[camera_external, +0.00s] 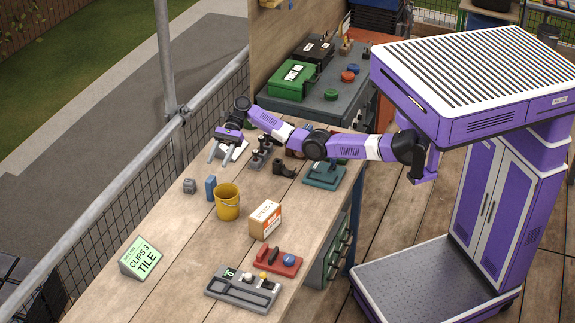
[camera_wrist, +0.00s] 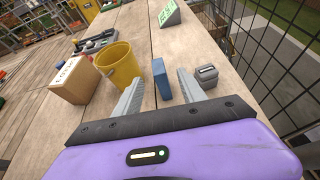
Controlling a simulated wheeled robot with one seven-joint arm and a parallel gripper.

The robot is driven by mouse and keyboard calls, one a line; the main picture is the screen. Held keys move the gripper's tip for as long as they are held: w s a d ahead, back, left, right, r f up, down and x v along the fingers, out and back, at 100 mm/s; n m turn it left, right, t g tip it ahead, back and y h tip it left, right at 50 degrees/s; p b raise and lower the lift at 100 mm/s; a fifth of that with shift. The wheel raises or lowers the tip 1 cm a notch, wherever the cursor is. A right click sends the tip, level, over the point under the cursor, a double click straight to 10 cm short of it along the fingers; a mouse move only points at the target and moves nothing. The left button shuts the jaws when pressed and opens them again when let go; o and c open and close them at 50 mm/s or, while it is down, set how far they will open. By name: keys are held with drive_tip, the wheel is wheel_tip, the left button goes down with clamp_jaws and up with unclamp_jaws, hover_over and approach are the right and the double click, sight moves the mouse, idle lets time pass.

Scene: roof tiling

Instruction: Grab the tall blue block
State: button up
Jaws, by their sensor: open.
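The tall blue block (camera_external: 211,188) stands upright on the wooden bench, just left of the yellow bucket (camera_external: 227,201) in the external view. In the wrist view the blue block (camera_wrist: 162,78) stands beyond my gripper (camera_wrist: 158,88), between the lines of its two fingers and closer to the right one. My gripper (camera_external: 222,153) is open and empty above the bench, behind the block in the external view. The fingers do not touch the block.
A small grey block (camera_external: 190,186) stands left of the blue block, near the mesh fence. A cardboard box (camera_external: 265,220) stands right of the bucket. A green sign (camera_external: 141,259) and grey tray (camera_external: 243,288) are nearer the front. Bare bench lies between sign and bucket.

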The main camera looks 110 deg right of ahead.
sight(211, 181)
drive_tip(key=shift+w+a+f+n+y, duration=0.3)
drive_tip(key=shift+w+a+f, duration=0.25)
drive_tip(key=shift+a+f, duration=0.2)
drive_tip(key=shift+b+x, duration=0.4)
drive_tip(key=shift+x, duration=0.65)
drive_tip(key=x, duration=0.2)
drive_tip(key=b+x, duration=0.1)
drive_tip(key=x, duration=0.1)
drive_tip(key=shift+f, duration=0.35)
drive_tip(key=shift+w+a, duration=0.25)
clamp_jaws()
